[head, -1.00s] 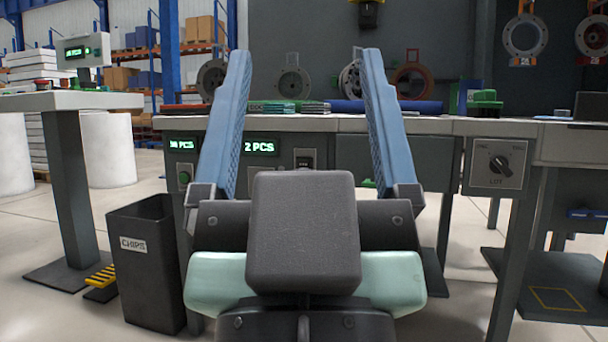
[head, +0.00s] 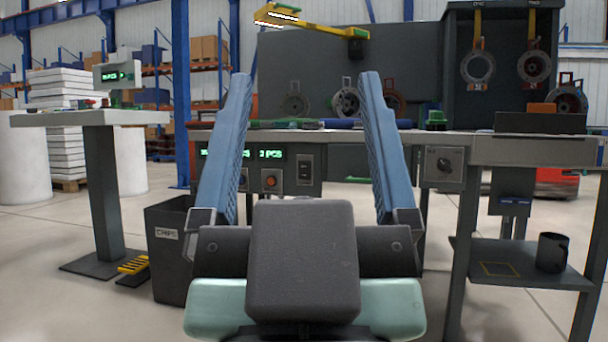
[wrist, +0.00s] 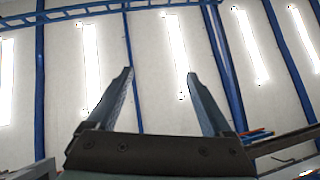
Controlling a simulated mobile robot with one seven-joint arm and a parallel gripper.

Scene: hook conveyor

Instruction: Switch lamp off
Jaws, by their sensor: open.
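The yellow lamp (head: 325,29) hangs over the back of the bench in the head view, with bright strips showing under its head. Below the bench edge, the front panel carries a rocker switch (head: 305,169) in a pale plate, with a red button (head: 270,180) to its left. I cannot tell from its look which control works the lamp. My gripper (head: 304,80) is open and empty, its two blue fingers pointing up in front of the bench. In the wrist view, my gripper (wrist: 160,75) is open against the wall and ceiling, with nothing between the fingers.
A rotary selector (head: 444,164) sits on the bench front to the right. A dark chips bin (head: 173,255) stands on the floor at left, near a side table (head: 70,118). A lower shelf (head: 470,262) holds a black cup (head: 552,252).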

